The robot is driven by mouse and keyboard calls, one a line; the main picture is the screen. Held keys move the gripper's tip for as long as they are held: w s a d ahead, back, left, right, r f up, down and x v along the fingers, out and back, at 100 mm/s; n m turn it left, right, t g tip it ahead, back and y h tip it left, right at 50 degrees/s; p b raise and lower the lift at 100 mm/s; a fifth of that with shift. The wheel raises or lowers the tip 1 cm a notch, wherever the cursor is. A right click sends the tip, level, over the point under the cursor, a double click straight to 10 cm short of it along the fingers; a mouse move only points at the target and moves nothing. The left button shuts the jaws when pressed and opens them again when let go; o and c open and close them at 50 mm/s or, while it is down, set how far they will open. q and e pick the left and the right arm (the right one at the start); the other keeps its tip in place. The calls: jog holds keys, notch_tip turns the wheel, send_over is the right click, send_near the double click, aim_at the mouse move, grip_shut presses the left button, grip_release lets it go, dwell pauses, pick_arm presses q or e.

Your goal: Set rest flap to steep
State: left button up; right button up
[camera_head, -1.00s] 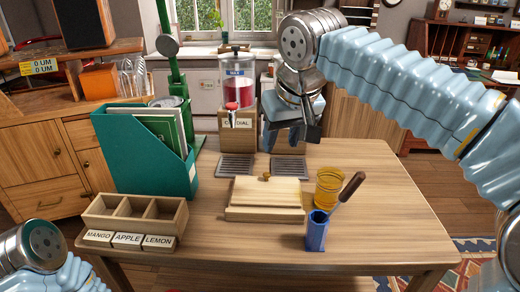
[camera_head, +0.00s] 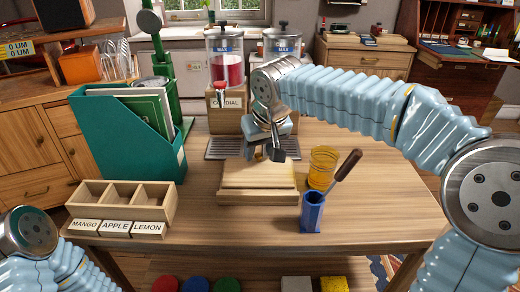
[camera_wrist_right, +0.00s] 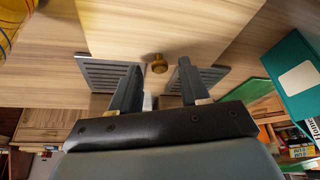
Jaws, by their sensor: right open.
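The rest flap (camera_head: 258,177) is a pale wooden board lying about flat on its low wooden base (camera_head: 258,197) on the table. Its small brass knob (camera_wrist_right: 157,64) shows in the right wrist view, at the edge of the board (camera_wrist_right: 155,25); my gripper hides it in the head view. My right gripper (camera_head: 275,152) is over the back part of the flap, pointing down. In the wrist view its two fingers are apart and empty, with the knob ahead between their tips; I cannot tell how far off it is. My left gripper is out of view.
A yellow glass (camera_head: 322,166) and a blue holder (camera_head: 312,212) with a dark-handled tool stand close on the right. A teal file box (camera_head: 125,135) and a three-compartment wooden tray (camera_head: 122,200) stand left. Drink dispensers (camera_head: 226,75) are behind. The table's right side is clear.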

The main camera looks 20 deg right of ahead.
jog(key=shift+f, duration=0.15)
grip_shut()
dwell(0.4)
